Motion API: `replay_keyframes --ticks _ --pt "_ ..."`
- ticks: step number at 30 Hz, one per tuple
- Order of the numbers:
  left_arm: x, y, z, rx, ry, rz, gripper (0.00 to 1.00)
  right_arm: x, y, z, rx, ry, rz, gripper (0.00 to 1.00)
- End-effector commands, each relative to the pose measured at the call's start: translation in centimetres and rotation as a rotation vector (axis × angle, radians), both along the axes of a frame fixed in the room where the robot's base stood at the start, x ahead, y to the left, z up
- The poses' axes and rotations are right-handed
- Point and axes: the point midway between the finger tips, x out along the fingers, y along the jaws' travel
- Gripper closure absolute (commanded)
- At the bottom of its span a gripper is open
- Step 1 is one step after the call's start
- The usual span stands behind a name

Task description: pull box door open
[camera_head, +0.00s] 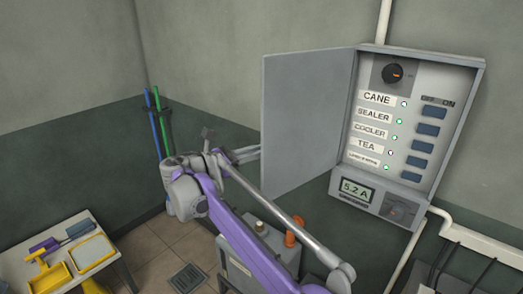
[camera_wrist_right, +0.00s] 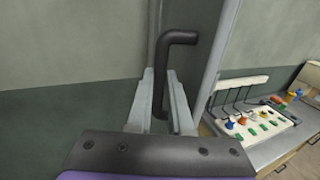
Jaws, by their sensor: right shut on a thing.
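The grey box (camera_head: 420,130) is on the wall at the right, and its door (camera_head: 305,125) stands wide open, swung out to the left. Labelled rows, switches and a dial show inside. My right gripper (camera_head: 250,153) is at the door's left edge, partly hidden behind the door. In the right wrist view, my right gripper (camera_wrist_right: 160,88) is shut on the black door handle (camera_wrist_right: 178,38), which passes between its fingers. The handle is hidden behind the door in the head view. My left gripper is not in view.
A small table (camera_head: 75,255) with yellow trays and tools stands at the lower left. A grey machine (camera_head: 250,262) with an orange part stands below the door. Green and blue poles (camera_head: 155,120) lean in the corner. A white pipe (camera_head: 470,238) runs along the right wall.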

Motion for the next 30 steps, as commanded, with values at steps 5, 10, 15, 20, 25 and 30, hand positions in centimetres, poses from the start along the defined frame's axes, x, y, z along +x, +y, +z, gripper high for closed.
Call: replay_keyframes --ticks 5,10,15,20,25,30 --pt "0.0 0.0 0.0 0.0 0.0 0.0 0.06 0.0 -0.2 0.1 -0.002 -0.001 -0.004 1.0" --pt "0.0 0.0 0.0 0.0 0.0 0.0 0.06 0.0 -0.2 0.1 -0.002 -0.001 -0.004 1.0" --pt "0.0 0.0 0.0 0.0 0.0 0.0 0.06 0.0 -0.1 0.1 -0.001 0.0 -0.003 0.52" --pt "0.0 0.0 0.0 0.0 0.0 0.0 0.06 0.0 -0.1 0.0 0.0 0.0 -0.002 0.52" --pt "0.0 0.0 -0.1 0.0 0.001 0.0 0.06 -0.2 0.3 0.0 0.0 0.001 0.0 0.52" --pt "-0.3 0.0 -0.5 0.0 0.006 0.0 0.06 -1.3 2.6 -0.1 0.0 0.002 0.003 0.52"
